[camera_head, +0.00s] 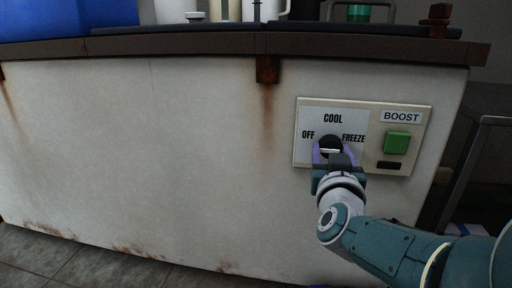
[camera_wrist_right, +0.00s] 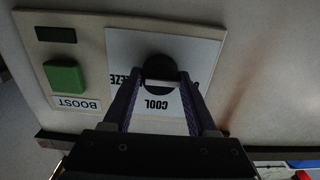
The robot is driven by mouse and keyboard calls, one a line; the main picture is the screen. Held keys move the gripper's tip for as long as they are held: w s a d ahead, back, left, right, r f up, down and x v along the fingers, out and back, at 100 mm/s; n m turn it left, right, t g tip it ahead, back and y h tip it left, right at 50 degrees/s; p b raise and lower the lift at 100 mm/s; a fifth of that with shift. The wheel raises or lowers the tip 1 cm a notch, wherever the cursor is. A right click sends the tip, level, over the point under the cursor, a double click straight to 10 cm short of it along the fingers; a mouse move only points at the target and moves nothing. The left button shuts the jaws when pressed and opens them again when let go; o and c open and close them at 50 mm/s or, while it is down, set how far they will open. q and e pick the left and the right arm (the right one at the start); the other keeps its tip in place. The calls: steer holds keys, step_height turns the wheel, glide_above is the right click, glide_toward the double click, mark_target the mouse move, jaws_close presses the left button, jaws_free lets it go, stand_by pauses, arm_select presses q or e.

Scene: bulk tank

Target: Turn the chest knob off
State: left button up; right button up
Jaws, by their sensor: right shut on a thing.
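The chest knob (camera_head: 331,145) is a round black dial with a pale bar across it, on a cream panel (camera_head: 300,157) with the labels OFF, COOL and FREEZE. In the head view the bar lies nearly level. My right gripper (camera_head: 330,150) reaches up to the knob from below and is shut on it. In the right wrist view the purple fingers (camera_wrist_right: 160,92) stand on either side of the knob (camera_wrist_right: 158,68), partly covering the FREEZE label. Part of the knob is hidden by the gripper in the head view. My left gripper is not in view.
A green BOOST button (camera_head: 397,142) sits right of the knob on the same panel. The white chest front (camera_head: 150,150) has rust stains. A dark rim (camera_head: 200,45) juts out above. A blue container (camera_head: 65,18) and several other items stand on top.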

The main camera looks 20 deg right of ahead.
steer(key=shift+f, duration=0.1)
steer(key=o, duration=1.4)
steer(key=shift+c, duration=0.2)
steer(key=shift+s+a, duration=0.1)
steer(key=shift+s, duration=0.05)
steer(key=p+v, duration=0.6)
steer(key=v, duration=0.3)
steer(key=shift+s, duration=0.3)
steer(key=shift+a, duration=0.1)
